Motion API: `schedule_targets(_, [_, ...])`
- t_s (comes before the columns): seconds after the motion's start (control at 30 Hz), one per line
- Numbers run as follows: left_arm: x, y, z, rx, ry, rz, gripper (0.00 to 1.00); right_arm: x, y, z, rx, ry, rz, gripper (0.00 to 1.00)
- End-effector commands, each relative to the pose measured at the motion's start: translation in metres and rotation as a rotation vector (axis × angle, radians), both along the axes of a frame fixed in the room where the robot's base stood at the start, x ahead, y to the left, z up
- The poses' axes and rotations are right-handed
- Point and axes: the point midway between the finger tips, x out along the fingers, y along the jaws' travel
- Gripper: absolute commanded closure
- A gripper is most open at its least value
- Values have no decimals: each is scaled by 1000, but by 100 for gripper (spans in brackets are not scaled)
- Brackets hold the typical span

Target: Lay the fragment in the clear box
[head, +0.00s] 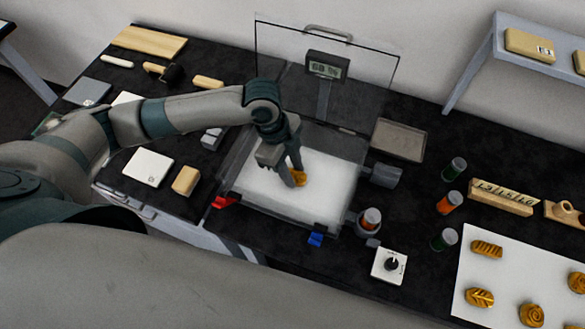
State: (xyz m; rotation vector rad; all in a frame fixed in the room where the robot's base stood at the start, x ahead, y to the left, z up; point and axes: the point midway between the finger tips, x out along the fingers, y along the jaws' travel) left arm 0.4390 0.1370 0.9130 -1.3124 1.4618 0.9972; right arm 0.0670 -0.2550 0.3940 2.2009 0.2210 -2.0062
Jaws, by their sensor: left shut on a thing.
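The clear box (240,198) stands in the middle of the black bench with its transparent lid (275,55) raised at the back. A white pad (320,205) covers its floor. My left gripper (293,182) reaches down inside the box, shut on a small gilt fragment (299,178). The fragment is low over the white pad, partly hidden by the fingers; I cannot tell whether it touches the pad. My right gripper is not in view.
A digital display (327,66) stands behind the box. Several capped vials, one of them orange-banded (448,203), and a dial block (389,265) stand to the right. A white sheet (480,255) with several gilt pieces lies far right. Tools and blocks crowd the left.

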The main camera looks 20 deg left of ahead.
Motion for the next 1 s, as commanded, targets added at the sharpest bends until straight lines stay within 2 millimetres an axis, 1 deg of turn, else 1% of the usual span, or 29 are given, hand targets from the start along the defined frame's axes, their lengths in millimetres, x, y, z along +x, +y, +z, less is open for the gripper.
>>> schedule_targets(0.03, [0,0,-2,0,1,0,91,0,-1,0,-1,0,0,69])
schedule_targets(0.07, [0,0,-2,0,1,1,68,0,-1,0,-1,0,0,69])
schedule_targets(0.1, [0,0,-2,0,0,0,58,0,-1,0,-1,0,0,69])
schedule_targets(0.13, [0,0,-2,0,0,0,51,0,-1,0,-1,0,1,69])
schedule_targets(0.47, [0,0,-1,0,0,0,51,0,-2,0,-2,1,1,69])
schedule_targets(0.63, [1,2,5,1,-2,1,51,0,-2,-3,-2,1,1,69])
schedule_targets(0.77, [2,6,18,1,-3,1,51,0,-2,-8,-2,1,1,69])
schedule_targets(1.0, [3,16,56,0,-5,0,51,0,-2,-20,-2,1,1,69])
